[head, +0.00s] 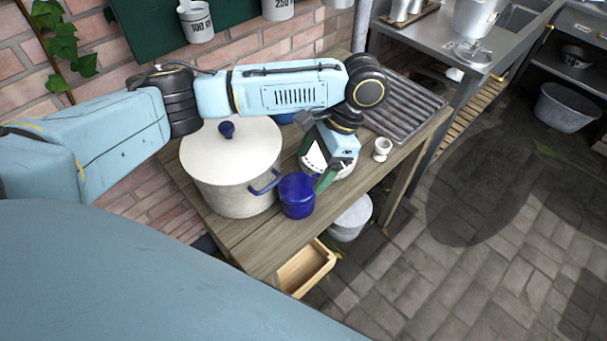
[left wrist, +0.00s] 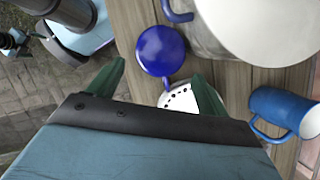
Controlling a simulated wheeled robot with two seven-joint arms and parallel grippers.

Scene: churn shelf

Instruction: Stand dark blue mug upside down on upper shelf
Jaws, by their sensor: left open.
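The dark blue mug (head: 297,196) stands on the wooden table, just in front of the big cream pot. In the left wrist view the mug (left wrist: 160,49) shows as a smooth, shiny blue round, with its handle towards my gripper; I cannot tell surely which way up it is. My left gripper (head: 313,171) is open, its green fingers close beside the mug. In the left wrist view the fingers (left wrist: 158,82) are apart with nothing gripped between them. No upper shelf can be made out for certain. My right gripper is not in view.
The lidded cream pot (head: 232,178) crowds the mug's left. A white round thing with dark dots (left wrist: 180,98) lies beneath my gripper. A lighter blue mug (left wrist: 284,110), a white egg cup (head: 382,149) and a ribbed grey tray (head: 405,108) are nearby. Cups hang on a green board (head: 150,30).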

